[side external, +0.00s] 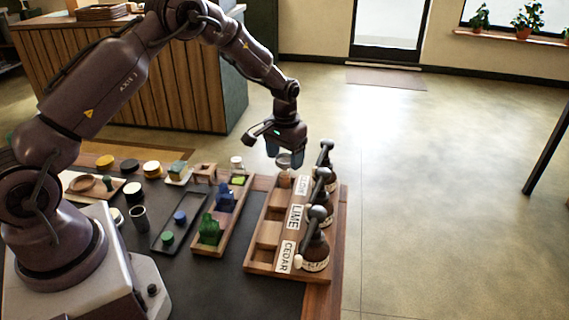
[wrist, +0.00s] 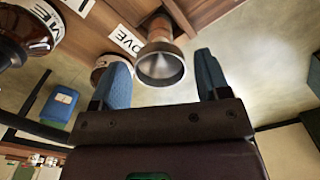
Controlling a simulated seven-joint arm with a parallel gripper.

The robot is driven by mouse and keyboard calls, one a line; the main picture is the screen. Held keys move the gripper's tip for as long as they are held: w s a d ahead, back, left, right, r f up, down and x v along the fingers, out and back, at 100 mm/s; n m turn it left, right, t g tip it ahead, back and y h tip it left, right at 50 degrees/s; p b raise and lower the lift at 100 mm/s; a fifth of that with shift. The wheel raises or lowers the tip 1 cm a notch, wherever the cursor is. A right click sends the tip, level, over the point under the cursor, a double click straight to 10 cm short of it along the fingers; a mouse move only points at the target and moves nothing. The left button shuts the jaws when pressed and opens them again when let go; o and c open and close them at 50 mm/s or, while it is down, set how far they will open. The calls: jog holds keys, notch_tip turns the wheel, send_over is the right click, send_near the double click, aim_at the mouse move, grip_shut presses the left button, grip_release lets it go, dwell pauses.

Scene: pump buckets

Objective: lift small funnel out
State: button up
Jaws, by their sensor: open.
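A small silvery metal funnel (wrist: 161,68) shows in the wrist view with its wide mouth facing the camera. Behind it is a copper-brown cylinder (wrist: 160,32), beside the "CLOVE" label (wrist: 126,40). The funnel (side external: 283,160) also shows in the side view, at the far end of the wooden rack (side external: 262,262). My gripper (wrist: 163,76) is open, with its blue fingers on either side of the funnel and visible gaps between. In the side view my gripper (side external: 285,153) is above that far compartment. How deep the funnel sits in the cylinder is hidden.
Brown pump bottles (side external: 314,245) stand along the rack's right side, close to my gripper. A second wooden tray (side external: 207,246) with green and blue items lies left of it. A dark tray (side external: 172,238) and small jars lie further left.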

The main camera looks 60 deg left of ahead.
aim_at(285, 158)
jog(key=c, duration=0.6)
jog(key=shift+c, duration=0.5)
jog(key=shift+r, duration=3.05)
